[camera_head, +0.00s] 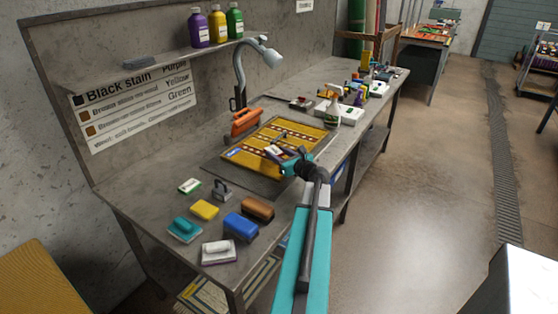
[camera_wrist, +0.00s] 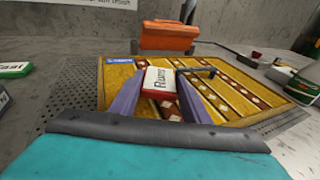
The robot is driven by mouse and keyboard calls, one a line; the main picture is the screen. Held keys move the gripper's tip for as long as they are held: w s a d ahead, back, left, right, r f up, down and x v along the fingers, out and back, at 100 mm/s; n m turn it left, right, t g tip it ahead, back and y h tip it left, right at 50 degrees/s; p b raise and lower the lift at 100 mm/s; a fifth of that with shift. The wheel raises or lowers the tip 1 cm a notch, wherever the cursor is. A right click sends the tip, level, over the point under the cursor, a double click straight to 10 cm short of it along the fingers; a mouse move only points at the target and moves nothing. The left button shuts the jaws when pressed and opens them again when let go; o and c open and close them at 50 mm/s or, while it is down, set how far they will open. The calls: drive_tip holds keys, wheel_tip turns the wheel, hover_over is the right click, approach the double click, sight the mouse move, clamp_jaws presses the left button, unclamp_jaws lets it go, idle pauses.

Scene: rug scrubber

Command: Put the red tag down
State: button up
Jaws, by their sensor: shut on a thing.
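The red tag (camera_wrist: 160,79) has a white lettered top and red edges. In the wrist view it sits between the two purple fingers of my gripper (camera_wrist: 159,88), which is shut on it. In the head view my gripper (camera_head: 283,152) is over the yellow patterned rug (camera_head: 245,157) on the workbench. The rug also shows in the wrist view (camera_wrist: 245,90) behind and below the tag. Whether the tag touches the rug, I cannot tell. A black bent rod (camera_wrist: 200,71) shows just right of the tag.
An orange tool (camera_head: 246,121) stands behind the rug, and a lamp (camera_head: 258,55) rises there. Several brushes and blocks, such as a blue one (camera_head: 241,227), fill the bench's near end. A green tag (camera_head: 189,186) lies left.

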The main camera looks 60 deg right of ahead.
drive_tip(key=shift+f+b, duration=0.4)
drive_tip(key=shift+f, duration=1.25)
drive_tip(key=shift+f, duration=0.2)
drive_tip(key=o, duration=1)
drive_tip(key=shift+r, duration=0.3)
drive_tip(key=b+v, duration=0.3)
drive_tip(key=v, duration=0.9)
drive_tip(key=shift+f, duration=0.1)
